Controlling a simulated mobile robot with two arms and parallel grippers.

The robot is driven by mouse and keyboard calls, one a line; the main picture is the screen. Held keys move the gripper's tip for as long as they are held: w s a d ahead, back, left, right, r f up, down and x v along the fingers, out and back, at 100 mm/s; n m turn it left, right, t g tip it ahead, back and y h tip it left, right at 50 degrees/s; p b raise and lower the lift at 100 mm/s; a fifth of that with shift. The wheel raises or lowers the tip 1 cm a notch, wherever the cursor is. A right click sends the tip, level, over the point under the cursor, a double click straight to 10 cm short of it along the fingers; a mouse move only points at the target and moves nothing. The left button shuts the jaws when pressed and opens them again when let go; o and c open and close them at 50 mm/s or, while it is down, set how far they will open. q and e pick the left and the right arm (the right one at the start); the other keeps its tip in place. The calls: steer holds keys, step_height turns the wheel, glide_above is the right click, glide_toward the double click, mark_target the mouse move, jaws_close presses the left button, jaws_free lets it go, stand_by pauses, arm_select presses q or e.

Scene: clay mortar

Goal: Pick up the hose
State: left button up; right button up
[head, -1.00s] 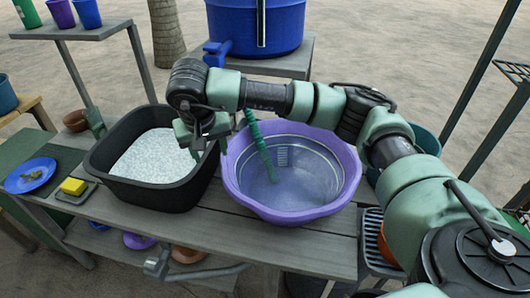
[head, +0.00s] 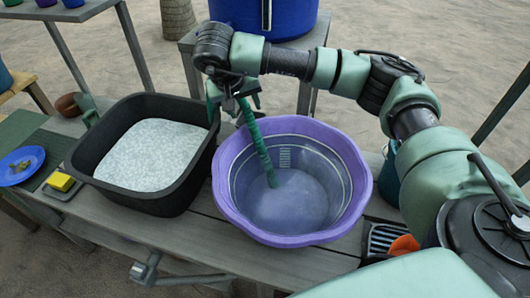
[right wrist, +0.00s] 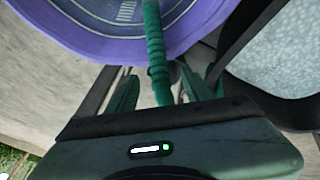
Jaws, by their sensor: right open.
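The green ribbed hose (head: 260,150) slants down into the purple basin (head: 225,195), with its lower end over the water inside. My right gripper (head: 235,106) is at the hose's upper end, with its fingers pointing down. In the right wrist view, the open fingers (right wrist: 158,92) stand on either side of the hose (right wrist: 155,50), which runs between them. Gaps show on both sides, so the jaws are not shut on it. The hose's upper end is hidden by the gripper. My left gripper is not in view.
A black tub (head: 85,160) of pale granular-looking content stands left of the basin on the grey wooden table (head: 215,262). A blue barrel (head: 295,20) stands behind. A yellow sponge (head: 61,181) and blue plate (head: 22,160) lie at left. A metal tap-like fitting (head: 146,271) is at the front.

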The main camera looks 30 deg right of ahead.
mark_target(247, 111)
steer(key=p+x, duration=0.1)
steer(key=x, duration=0.3)
steer(key=shift+w+d+f, duration=0.1)
steer(key=shift+d+f, duration=0.1)
steer(key=shift+f, duration=0.3)
jaws_close()
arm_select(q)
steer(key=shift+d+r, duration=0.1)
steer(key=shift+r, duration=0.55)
